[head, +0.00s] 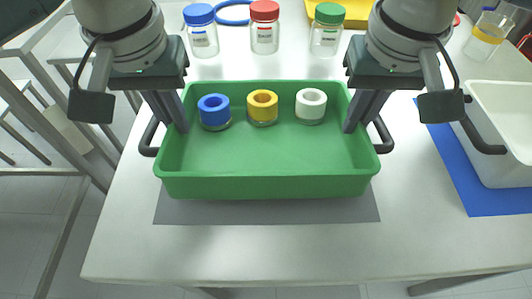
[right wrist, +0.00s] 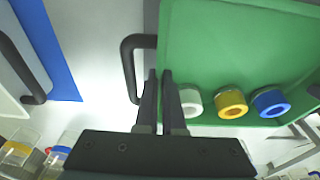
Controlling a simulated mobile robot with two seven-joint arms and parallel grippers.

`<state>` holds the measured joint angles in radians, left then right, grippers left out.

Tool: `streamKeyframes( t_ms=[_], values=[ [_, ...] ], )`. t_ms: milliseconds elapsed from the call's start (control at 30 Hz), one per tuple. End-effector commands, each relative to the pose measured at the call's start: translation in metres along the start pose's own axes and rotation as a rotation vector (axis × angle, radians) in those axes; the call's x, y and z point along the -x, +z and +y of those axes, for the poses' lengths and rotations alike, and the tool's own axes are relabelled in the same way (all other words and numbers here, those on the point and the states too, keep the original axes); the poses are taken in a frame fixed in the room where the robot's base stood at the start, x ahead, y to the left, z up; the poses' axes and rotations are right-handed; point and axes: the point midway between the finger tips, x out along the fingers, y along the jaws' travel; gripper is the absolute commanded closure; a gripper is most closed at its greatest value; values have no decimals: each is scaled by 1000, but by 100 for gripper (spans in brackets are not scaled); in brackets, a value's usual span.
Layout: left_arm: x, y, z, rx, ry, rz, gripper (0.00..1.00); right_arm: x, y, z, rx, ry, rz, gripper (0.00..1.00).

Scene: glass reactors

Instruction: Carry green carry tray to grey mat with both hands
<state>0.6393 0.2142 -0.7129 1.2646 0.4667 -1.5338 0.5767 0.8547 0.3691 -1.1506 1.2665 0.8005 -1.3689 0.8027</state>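The green carry tray (head: 265,187) is level over the grey mat (head: 270,212), whose front strip shows beyond the tray's front wall. I cannot tell whether the tray touches the mat. Black handles stick out at its left (head: 149,140) and right (head: 384,137) sides. My left gripper (head: 175,115) is shut on the tray's left side wall. My right gripper (head: 360,115) is shut on the right side wall; in the right wrist view its fingers (right wrist: 160,98) straddle the wall beside the handle (right wrist: 128,68). Blue (head: 214,110), yellow (head: 262,106) and white (head: 310,104) ring-topped pieces stand inside the tray.
Jars with blue (head: 201,38), red (head: 264,35) and green (head: 327,38) lids stand behind the tray. A white bin (head: 505,135) with a dark handle stands on a blue mat (head: 455,172) at right. The table's front strip is clear.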

Motion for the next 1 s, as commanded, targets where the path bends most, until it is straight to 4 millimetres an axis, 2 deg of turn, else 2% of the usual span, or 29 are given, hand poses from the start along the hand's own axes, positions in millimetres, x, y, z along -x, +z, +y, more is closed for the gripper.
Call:
streamKeyframes(
  t_ms=[33, 267, 567, 767, 1000],
  values=[
    [1, 0, -1, 0, -4, -2, 90, 2, -1, 1, -2, 2, 3, 90],
    [1, 0, -1, 0, -1, 0, 65, 2, -1, 1, -1, 1, 1, 65],
    [5, -1, 0, 0, 1, 2, 65, 2, 0, 0, 0, 0, 0, 65],
    [34, -1, 0, -1, 2, 6, 65, 2, 0, 0, 0, 0, 0, 65],
    [89, -1, 0, 0, 2, 5, 65, 2, 0, 0, 0, 0, 0, 65]
  ],
)
